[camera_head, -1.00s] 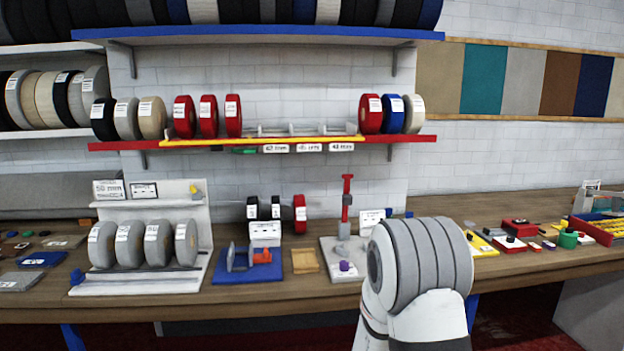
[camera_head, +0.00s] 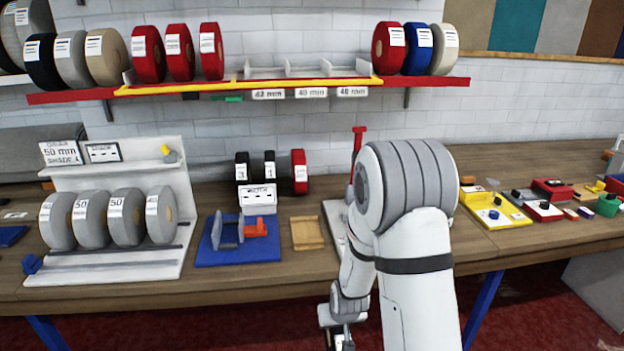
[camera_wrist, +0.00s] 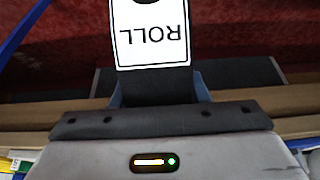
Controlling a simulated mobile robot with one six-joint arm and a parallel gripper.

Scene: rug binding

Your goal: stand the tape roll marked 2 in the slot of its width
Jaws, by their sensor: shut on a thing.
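My gripper (camera_head: 340,338) is low at the bottom of the head view, in front of the bench edge. In the wrist view it (camera_wrist: 157,92) is shut on a black tape roll (camera_wrist: 155,88) with a white label reading ROLL, upside down; its number is cut off. On the red shelf, a yellow-edged rack (camera_head: 245,86) has grey dividers with empty slots between them. Labels below seem to read 42 mm (camera_head: 269,94), 40 mm (camera_head: 311,93) and 48 mm (camera_head: 352,92).
Three red rolls (camera_head: 174,53) stand at the rack's left; red, blue and beige rolls (camera_head: 418,50) stand right. Below are a blue width gauge (camera_head: 240,250), two small black rolls (camera_head: 242,168) and a red one (camera_head: 299,172). Grey rolls (camera_head: 92,220) fill a white stand.

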